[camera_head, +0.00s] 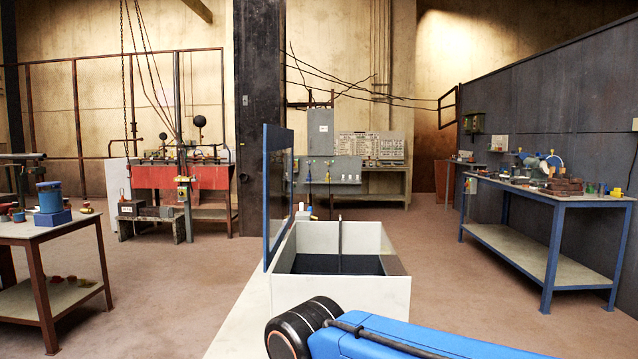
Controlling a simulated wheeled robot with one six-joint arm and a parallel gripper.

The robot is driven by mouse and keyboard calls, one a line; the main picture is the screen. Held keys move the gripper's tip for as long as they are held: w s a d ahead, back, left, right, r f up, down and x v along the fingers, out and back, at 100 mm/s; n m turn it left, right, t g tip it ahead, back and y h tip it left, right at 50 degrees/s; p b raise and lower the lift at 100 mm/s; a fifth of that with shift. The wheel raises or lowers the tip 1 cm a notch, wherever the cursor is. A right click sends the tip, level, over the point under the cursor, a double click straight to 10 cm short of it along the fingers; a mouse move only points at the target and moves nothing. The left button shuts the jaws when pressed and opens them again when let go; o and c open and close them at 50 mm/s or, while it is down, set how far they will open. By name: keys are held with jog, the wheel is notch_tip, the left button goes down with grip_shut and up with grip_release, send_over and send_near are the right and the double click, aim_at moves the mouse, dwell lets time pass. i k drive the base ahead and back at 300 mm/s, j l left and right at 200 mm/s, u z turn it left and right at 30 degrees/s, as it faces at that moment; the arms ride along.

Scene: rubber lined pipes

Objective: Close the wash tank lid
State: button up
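The wash tank (340,296) is a pale, open-topped box in the lower middle of the head view. A thin divider splits its inside, and the bottom of it looks dark. Its blue-framed lid (279,190) stands upright along the tank's left side, so the tank is open. My blue arm with a black joint crosses the bottom of the view in front of the tank. My gripper is outside the picture, so its place relative to the lid does not show.
A blue-framed workbench (545,193) with tools stands at the right. A table (40,236) with a blue container is at the left. A dark column (260,110) rises behind the tank. Open floor lies on both sides of the tank.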

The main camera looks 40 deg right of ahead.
aim_at(275, 138)
jog(key=i+j+z, duration=0.2)
jog(key=z, duration=0.15)
jog(key=i+j+z, duration=0.1)
jog(key=j+z, duration=0.3)
jog(key=i+j+z, duration=0.1)
jog(key=j+z, duration=0.65)
